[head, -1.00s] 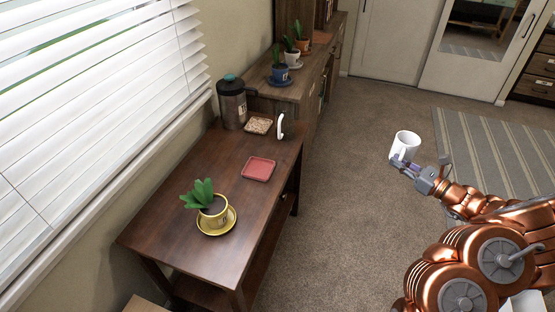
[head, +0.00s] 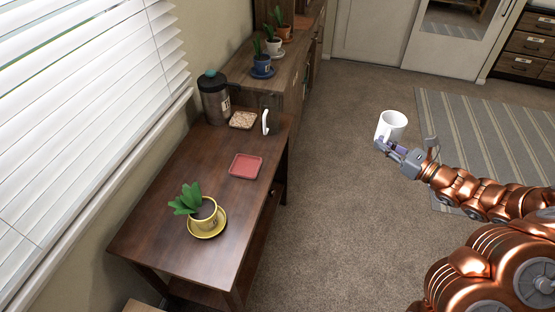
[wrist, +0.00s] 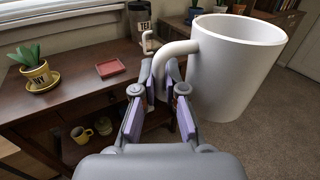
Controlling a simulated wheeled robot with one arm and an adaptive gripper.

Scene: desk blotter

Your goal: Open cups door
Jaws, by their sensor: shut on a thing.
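My gripper (head: 384,148) is shut on the handle of a white mug (head: 391,125), out over the carpet to the right of the dark wooden table. In the wrist view the pads of my gripper (wrist: 163,80) pinch the handle, and the white mug (wrist: 238,68) hangs upright on the right. No door marked for cups can be made out. A wooden cabinet (head: 292,88) stands beyond the table, its front seen at a steep angle. A pale door (head: 383,32) is in the far wall.
The dark table (head: 165,235) bears a yellow potted plant (head: 204,216), a red coaster (head: 245,166), a speckled coaster (head: 243,120), a dark canister (head: 214,98) and a white hook-shaped thing (head: 265,122). Its lower shelf holds a yellow mug (wrist: 80,134). Carpet right of the table is clear.

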